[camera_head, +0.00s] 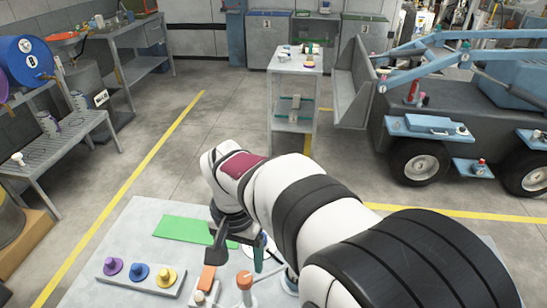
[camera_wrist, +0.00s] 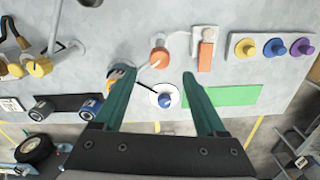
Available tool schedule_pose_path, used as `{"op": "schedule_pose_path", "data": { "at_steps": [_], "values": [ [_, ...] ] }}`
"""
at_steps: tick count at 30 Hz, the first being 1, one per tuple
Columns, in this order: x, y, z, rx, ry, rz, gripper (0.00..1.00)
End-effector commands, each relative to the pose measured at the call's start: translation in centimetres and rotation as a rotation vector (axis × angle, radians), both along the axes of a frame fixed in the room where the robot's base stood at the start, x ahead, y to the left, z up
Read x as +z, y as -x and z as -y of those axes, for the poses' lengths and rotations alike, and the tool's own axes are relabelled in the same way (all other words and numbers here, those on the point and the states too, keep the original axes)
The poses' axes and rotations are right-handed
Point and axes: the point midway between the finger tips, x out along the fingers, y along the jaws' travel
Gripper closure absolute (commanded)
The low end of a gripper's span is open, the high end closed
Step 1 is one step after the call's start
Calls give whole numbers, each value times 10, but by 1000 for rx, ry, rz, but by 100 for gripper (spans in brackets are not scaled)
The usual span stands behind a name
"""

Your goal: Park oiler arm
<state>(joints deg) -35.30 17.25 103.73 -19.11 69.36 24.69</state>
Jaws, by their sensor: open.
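No part is labelled as the oiler arm. In the wrist view an orange round-topped post (camera_wrist: 159,57) stands on the grey table, and a thin pale rod reaches from it toward the left finger; it also shows in the head view (camera_head: 245,280). A thin dark rod (camera_wrist: 145,86) lies over the edge of a white disc with a blue knob (camera_wrist: 165,99). My gripper (camera_wrist: 157,75) is open and points down above these parts, with nothing between its fingers. In the head view my gripper (camera_head: 238,258) hangs over the table, and the arm hides the table's right side.
A strip with yellow, blue and purple knobs (camera_head: 140,277) and a green mat (camera_head: 182,230) lie on the table. A cart (camera_head: 298,62) stands behind.

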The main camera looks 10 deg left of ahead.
Motion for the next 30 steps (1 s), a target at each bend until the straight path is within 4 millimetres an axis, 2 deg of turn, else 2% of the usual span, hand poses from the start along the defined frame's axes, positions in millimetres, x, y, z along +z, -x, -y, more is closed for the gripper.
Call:
{"op": "schedule_pose_path", "data": {
  "at_steps": [3, 7, 12, 19, 20, 30],
  "values": [
    [-32, 1, 1, 0, 2, -4, 26],
    [-54, 0, 0, -1, 1, -2, 26],
    [-65, 0, 1, -1, 0, 0, 26],
    [-66, 0, 0, -1, -1, 0, 26],
    [-66, 0, 0, -1, -1, 0, 30],
    [-66, 0, 0, -1, -1, 0, 91]
  ]
}}
